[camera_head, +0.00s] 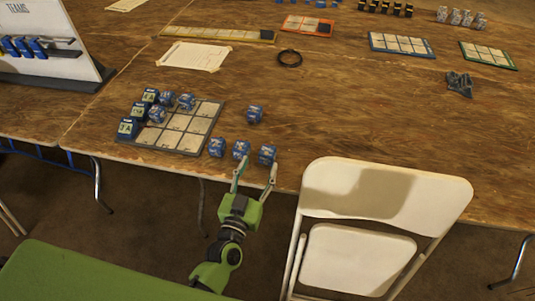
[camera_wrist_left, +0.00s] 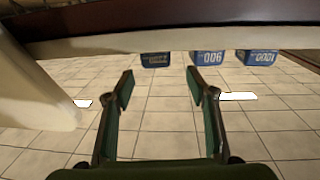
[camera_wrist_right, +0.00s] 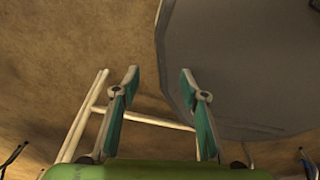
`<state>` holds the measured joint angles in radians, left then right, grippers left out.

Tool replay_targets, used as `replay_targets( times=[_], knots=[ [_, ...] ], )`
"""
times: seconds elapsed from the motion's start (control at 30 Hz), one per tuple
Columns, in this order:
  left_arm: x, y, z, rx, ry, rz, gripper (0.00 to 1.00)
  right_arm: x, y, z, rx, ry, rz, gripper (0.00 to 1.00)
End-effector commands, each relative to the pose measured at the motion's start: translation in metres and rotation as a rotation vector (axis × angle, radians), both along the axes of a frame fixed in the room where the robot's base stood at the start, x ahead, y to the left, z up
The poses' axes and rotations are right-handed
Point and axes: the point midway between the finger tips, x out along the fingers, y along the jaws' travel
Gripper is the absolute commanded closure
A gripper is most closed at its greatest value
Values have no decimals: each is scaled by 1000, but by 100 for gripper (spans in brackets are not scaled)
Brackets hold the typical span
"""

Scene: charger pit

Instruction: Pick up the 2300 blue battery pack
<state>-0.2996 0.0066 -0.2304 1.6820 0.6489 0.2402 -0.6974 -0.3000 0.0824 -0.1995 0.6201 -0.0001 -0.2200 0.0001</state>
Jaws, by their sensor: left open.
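Three blue battery packs stand in a row near the table's front edge: a left one (camera_head: 217,147), a middle one (camera_head: 241,149) and a right one (camera_head: 267,155). Another blue pack (camera_head: 255,114) stands behind them. Three blue packs also show at the top of the left wrist view: left (camera_wrist_left: 155,60), middle (camera_wrist_left: 208,57) and right (camera_wrist_left: 257,57). I cannot make out 2300 on any pack. My left gripper (camera_head: 258,163) is open and empty at the table edge, just in front of the middle and right packs. My right gripper (camera_wrist_right: 160,74) is open and empty, away from the packs.
A gridded tray (camera_head: 214,146) at left holds several more blue packs. A white folding chair (camera_head: 385,190) stands at the front edge, right of my left gripper. A black cable ring (camera_head: 289,58) lies farther back.

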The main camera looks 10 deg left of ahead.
Motion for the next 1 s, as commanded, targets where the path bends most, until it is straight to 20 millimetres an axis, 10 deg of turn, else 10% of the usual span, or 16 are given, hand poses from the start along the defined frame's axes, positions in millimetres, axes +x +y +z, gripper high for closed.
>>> replay_targets(
  times=[0.77,1.0],
  knots=[
    [57,-11,-1,0,1,-1,49,0,4,4,5,0,-2,60],
    [57,-11,-1,0,1,-1,96,0,4,4,5,0,-2,60]
  ],
)
